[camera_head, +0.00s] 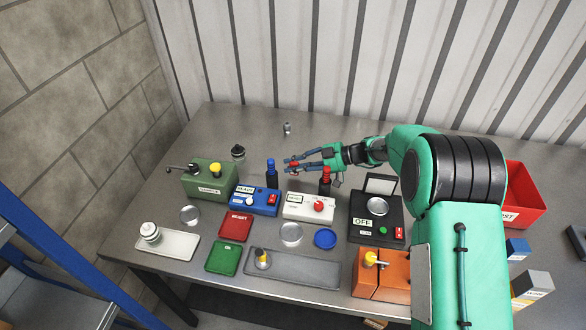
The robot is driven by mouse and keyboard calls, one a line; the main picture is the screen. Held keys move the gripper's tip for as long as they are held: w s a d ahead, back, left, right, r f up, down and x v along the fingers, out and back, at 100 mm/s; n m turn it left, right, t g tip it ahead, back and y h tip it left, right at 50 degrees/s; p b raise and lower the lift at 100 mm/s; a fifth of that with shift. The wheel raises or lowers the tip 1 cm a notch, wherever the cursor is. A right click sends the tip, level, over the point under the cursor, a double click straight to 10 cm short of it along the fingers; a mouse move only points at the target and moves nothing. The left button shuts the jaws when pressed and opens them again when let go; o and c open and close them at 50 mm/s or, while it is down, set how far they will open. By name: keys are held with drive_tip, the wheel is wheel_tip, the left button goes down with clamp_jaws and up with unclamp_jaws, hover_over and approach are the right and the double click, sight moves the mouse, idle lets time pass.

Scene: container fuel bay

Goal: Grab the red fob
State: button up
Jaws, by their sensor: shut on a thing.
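My gripper (292,164) reaches in from the right above the middle of the table, its fingers pointing left. It is shut on a small red piece, which I take to be the red fob (294,166); the fingers hide most of it. The fingertips are close to the top of a blue-topped dark post (271,170). A red-topped dark post (326,177) stands below and right of the fingers, behind a white box (308,207) with a red knob.
Around are a blue box (255,202), green box (207,181) with a lever, black device (374,229), orange box (380,275), grey tray (310,271), and red bin (525,197). Red and green pads lie at front. The back of the table is mostly clear, before a corrugated wall.

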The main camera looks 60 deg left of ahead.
wheel_tip(320, 180, up, 16)
drive_tip(key=p, duration=0.2)
drive_tip(key=shift+r, duration=0.2)
